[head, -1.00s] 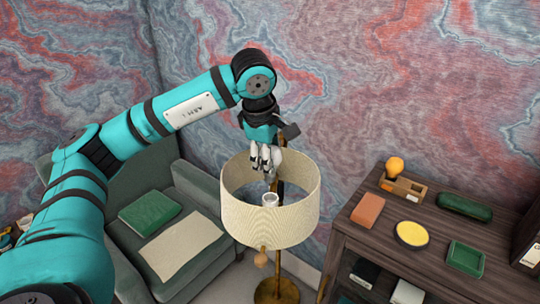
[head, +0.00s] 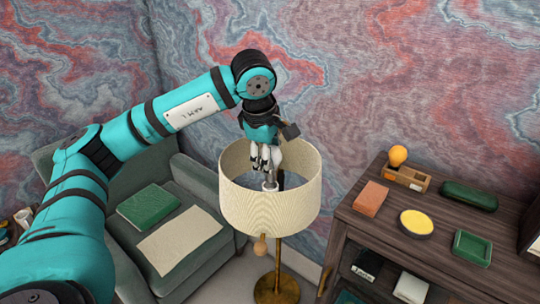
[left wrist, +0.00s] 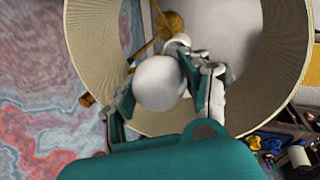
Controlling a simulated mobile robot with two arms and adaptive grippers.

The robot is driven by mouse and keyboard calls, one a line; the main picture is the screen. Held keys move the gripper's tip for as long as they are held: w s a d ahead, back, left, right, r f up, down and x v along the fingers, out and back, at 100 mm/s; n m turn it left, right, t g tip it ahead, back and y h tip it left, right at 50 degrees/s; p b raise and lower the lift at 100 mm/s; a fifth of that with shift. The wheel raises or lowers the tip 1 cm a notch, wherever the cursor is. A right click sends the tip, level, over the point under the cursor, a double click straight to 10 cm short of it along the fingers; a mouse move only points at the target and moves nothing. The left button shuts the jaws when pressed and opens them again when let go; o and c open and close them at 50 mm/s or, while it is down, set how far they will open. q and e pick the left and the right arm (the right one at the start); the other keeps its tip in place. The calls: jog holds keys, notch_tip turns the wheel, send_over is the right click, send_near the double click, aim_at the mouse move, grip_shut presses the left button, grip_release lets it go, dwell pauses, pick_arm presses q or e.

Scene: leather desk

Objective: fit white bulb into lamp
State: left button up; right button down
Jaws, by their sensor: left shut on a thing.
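My left gripper (head: 268,160) is shut on the white bulb (left wrist: 160,80), inside the open top of the lamp shade. In the left wrist view the bulb is a round white globe between the two fingers (left wrist: 165,88). The lamp's cream shade (head: 275,205) stands on a brass pole with a round base (head: 276,288). I cannot tell whether bulb and socket touch. My right gripper is not in view.
A dark wooden cabinet (head: 400,240) stands at right. A green armchair (head: 125,185) stands behind at left. The shade wall surrounds the gripper closely.

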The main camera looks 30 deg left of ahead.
pick_arm(q)
jog(key=shift+f+b, duration=1.4)
jog(key=shift+f, duration=0.3)
jog(key=o, duration=1.2)
jog(key=shift+r+p, duration=3.05)
jog(key=shift+r, duration=1.45)
